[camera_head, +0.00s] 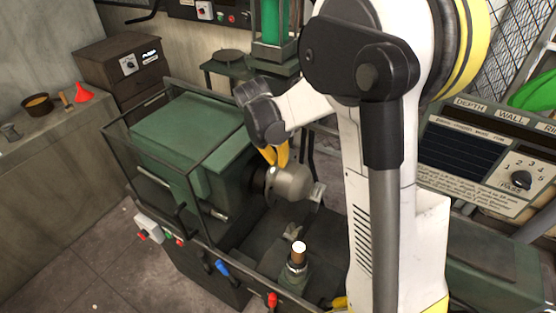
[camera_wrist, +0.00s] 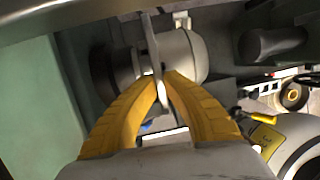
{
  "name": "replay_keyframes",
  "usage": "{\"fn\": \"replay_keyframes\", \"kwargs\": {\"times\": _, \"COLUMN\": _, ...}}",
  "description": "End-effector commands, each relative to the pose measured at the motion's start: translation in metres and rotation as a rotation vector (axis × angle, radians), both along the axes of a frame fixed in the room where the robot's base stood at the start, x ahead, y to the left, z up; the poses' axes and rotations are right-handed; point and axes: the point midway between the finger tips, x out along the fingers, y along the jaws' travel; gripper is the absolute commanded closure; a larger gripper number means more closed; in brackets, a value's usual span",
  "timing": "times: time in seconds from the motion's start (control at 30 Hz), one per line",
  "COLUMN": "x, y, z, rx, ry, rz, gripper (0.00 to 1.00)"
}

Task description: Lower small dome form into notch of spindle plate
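A grey metal dome form (camera_head: 293,183) sits at the dark spindle end (camera_head: 258,180) of the green machine, dome facing right. My gripper (camera_head: 274,158) reaches down to it from above with yellow fingers at its left, spindle-side edge. In the wrist view the fingertips (camera_wrist: 161,82) close together on a thin upright grey edge between the rounded form (camera_wrist: 188,56) and the spindle side (camera_wrist: 103,70). The edge looks like part of the form. The notch of the spindle plate is hidden, and I cannot tell whether the form is seated in it.
A clear-walled guard frame (camera_head: 110,128) surrounds the green headstock (camera_head: 190,130). A tailstock (camera_head: 297,262) with a pale tip stands in front of the form. A red funnel (camera_head: 84,93) and a brown bowl (camera_head: 38,103) rest on the left bench. A gauge panel (camera_head: 478,165) stands at right.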

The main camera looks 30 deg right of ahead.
Motion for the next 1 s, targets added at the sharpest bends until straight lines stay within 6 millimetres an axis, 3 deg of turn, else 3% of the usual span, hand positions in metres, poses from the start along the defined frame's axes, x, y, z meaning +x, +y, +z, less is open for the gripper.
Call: {"fn": "replay_keyframes", "kwargs": {"times": 1.0, "x": 0.000, "y": 0.000, "z": -0.018, "rx": 0.000, "ry": 0.000, "rz": 0.000, "gripper": 1.00}}
